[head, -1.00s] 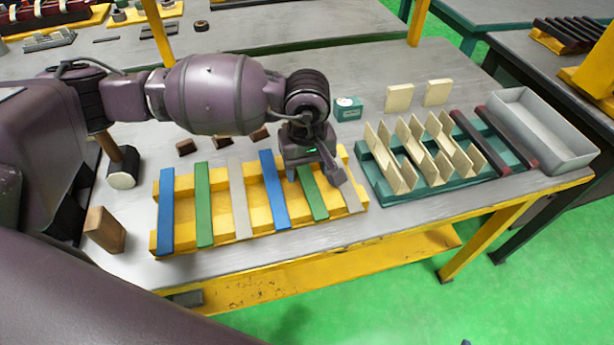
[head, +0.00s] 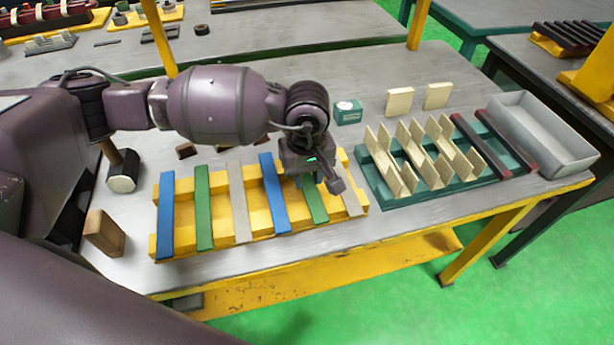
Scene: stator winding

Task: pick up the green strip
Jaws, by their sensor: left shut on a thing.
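Two green strips lie across the yellow slotted rack (head: 190,240). One green strip (head: 204,210) is second from the left and uncovered. The other green strip (head: 315,205) is second from the right, and its far part is hidden under my left gripper. My left gripper (head: 320,184) points down over that right-hand strip and is shut on it. The strip still lies at the level of the rack, as far as I can see. My right gripper is not in view.
Blue strips (head: 165,218) and grey strips (head: 240,205) lie beside the green ones. To the right are a teal rack (head: 400,202) with cream pieces and dark bars, and a grey tray (head: 545,135). A mallet (head: 122,172) and a wooden block (head: 104,232) stand at the left.

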